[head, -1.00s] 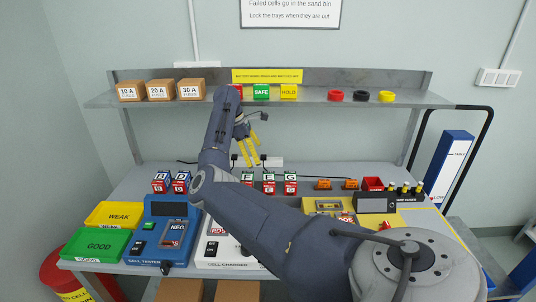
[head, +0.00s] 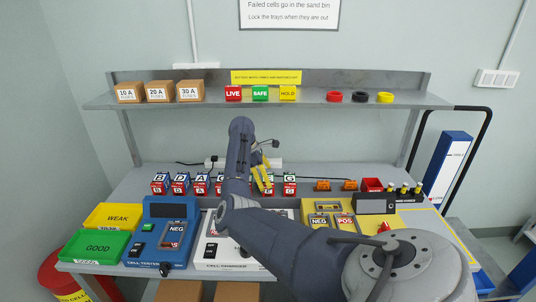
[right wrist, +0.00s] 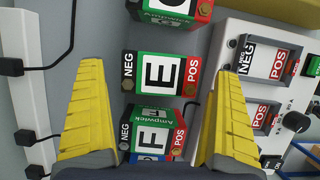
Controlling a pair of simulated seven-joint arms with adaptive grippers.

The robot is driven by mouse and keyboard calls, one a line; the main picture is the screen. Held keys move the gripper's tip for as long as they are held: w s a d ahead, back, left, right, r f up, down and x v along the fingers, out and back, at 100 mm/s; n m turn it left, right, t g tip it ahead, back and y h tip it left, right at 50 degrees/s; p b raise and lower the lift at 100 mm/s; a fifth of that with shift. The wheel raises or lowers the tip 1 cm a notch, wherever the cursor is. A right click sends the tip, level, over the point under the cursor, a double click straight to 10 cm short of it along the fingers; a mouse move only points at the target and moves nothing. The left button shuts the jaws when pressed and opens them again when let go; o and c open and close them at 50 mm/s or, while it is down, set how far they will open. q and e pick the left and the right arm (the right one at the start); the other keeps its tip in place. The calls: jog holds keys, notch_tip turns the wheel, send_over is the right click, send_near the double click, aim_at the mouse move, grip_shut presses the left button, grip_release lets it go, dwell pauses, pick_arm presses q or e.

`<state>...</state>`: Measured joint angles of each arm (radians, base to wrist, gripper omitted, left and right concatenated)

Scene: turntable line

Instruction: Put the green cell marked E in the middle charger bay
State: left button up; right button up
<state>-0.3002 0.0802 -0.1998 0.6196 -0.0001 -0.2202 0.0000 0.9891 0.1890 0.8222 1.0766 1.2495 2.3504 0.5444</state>
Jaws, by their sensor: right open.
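The green cell marked E (right wrist: 160,75) lies between my right gripper's yellow fingers in the right wrist view, ahead of the tips, with NEG and POS ends facing the two fingers. My right gripper (right wrist: 157,75) is open and empty; it also shows in the head view (head: 263,180) over the row of cells, where it mostly hides cell E. The white cell charger (head: 226,253) is partly covered by my right arm. Two of its bays, an upper one (right wrist: 268,60) and a lower one (right wrist: 262,116), show in the wrist view. I cannot see my left gripper.
Cell F (right wrist: 153,135) and another green cell (right wrist: 170,10) stand close on either side of E. Cell G (head: 290,184) is at the row's right. The blue cell tester (head: 160,250) is left of the charger. A shelf (head: 310,98) spans the back.

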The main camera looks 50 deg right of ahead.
jog(key=shift+x, duration=1.15)
jog(key=c, duration=1.5)
jog(key=shift+r, duration=0.15)
